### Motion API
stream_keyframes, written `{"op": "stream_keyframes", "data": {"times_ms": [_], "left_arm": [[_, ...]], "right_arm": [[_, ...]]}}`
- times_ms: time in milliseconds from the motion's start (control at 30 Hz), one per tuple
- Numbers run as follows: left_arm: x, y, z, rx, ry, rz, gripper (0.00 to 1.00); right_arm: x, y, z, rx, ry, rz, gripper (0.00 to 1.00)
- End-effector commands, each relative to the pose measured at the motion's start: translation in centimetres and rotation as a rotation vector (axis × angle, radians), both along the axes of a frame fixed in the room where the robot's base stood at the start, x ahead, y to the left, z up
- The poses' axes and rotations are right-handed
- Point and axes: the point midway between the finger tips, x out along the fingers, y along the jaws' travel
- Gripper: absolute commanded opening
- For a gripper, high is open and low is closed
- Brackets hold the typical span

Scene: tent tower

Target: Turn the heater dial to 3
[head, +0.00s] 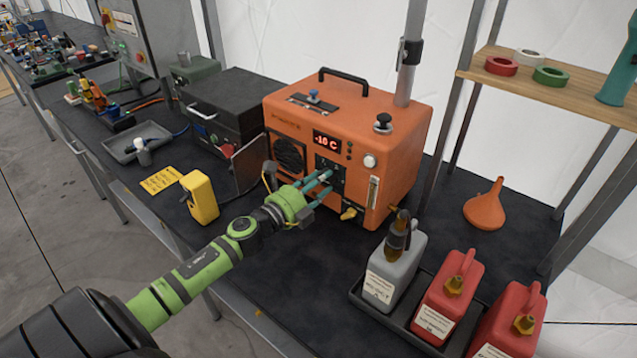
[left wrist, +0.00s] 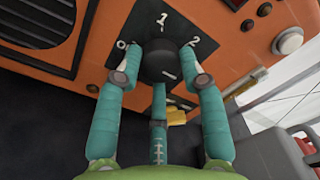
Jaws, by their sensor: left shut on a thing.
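The orange heater (head: 345,150) stands on the dark table, its display reading -10 C. Its black dial (left wrist: 160,64) sits on a dark plate (left wrist: 195,48) marked 0, 1 and 2 in the left wrist view; no 3 shows there. A small white mark shows on the lower part of the dial; which number it points at I cannot tell. My left gripper (head: 318,187) is at the heater's front, its teal fingers (left wrist: 160,80) shut around the dial from both sides, with a third finger below. My right gripper is not in view.
A grey canister (head: 399,272) and red canisters (head: 447,295) stand in a tray at front right. An orange funnel (head: 484,207) stands at right. A yellow device (head: 200,197) and a dark box (head: 237,105) are left of the heater.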

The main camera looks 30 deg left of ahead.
Motion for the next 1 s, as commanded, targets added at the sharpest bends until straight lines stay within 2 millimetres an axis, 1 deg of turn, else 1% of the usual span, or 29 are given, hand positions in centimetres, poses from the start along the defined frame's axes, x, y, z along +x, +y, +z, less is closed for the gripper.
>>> {"op": "stream_keyframes", "data": {"times_ms": [67,100,133,167,500,633,767,1000], "left_arm": [[0.0,0.0,0.1,0.004,-0.003,-0.001,0.07],[0.0,0.0,0.1,0.003,-0.003,-0.001,0.44],[0.0,0.0,0.1,0.003,-0.003,-0.001,0.56],[0.0,0.0,0.1,0.003,-0.002,-0.001,0.64],[-0.1,0.0,0.0,0.0,0.0,0.0,0.64],[-0.9,0.1,-0.1,-0.002,0.001,0.0,0.64],[-2.7,0.3,-0.2,-0.002,0.003,-0.001,0.64],[-7.2,0.9,-0.1,-0.003,0.003,0.0,0.64]], "right_arm": [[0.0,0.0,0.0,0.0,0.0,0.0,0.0],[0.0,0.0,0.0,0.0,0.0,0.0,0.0],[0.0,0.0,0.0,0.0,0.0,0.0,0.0],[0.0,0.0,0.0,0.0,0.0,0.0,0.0],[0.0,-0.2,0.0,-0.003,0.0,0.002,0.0],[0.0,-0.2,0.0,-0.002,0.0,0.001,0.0],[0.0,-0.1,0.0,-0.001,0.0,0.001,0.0],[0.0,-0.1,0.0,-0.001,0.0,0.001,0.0]]}}
